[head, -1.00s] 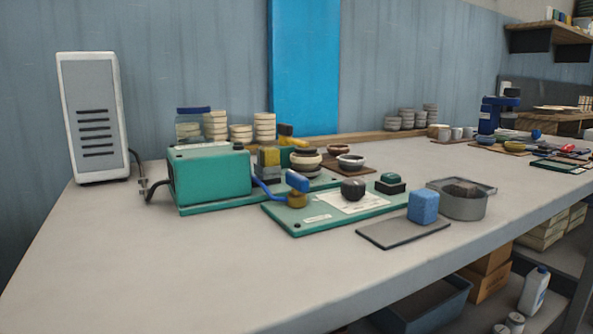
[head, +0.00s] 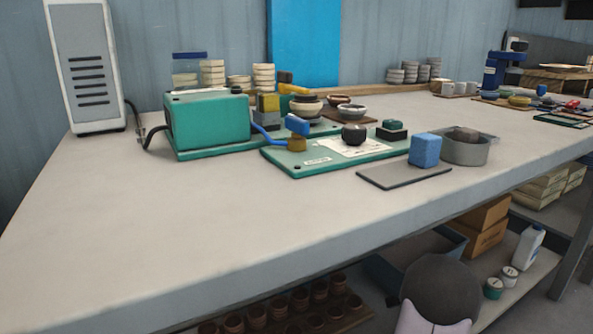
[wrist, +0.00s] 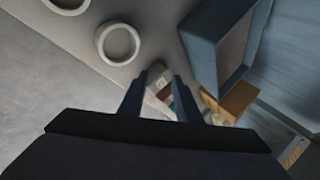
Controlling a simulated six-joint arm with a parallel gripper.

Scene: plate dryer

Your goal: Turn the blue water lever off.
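The blue water lever (head: 297,125) sits on a brass valve (head: 296,143) at the left part of a green board (head: 298,167) on the bench. It is tilted a little, its left end higher. A blue hose (head: 264,134) runs from the valve to the left. My gripper (wrist: 160,75) shows in the wrist view with its two dark fingers apart and nothing held between them. It points down past the lower shelf area, well away from the lever. The lever does not show in the wrist view.
A green box (head: 207,121) stands left of the board. A black knob (head: 353,135) and a dark green button (head: 392,130) are right of the lever. The bench front (head: 180,230) is clear.

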